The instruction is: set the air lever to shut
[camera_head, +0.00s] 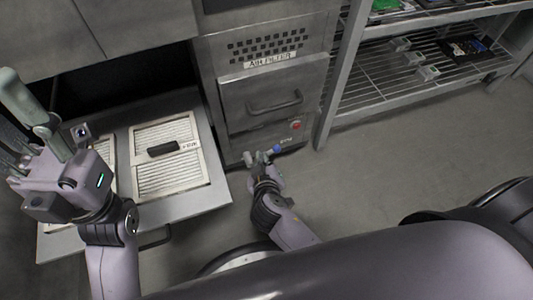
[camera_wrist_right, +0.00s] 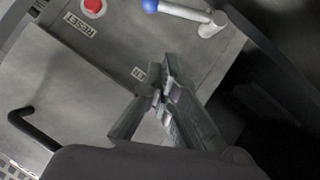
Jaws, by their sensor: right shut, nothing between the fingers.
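The air lever has a blue knob (camera_wrist_right: 150,5) and a pale metal arm (camera_wrist_right: 190,13) that runs to a pivot at the top right in the right wrist view. The blue knob (camera_head: 277,148) also shows low on the grey cabinet in the head view. My right gripper (camera_wrist_right: 162,75) is shut and empty in front of the panel, apart from the lever in the wrist view. In the head view my right gripper (camera_head: 259,156) is just left of the knob. A small label below the lever is partly hidden by the fingers. My left gripper (camera_head: 10,105) is open and empty at the left.
A red button (camera_wrist_right: 93,5) with a RESET label sits beside the lever. A door handle (camera_head: 275,103) is above it, under the AIR FILTER label. An open drawer (camera_head: 215,170) holding filters juts out at left. A wire shelf (camera_head: 365,100) stands right; floor there is clear.

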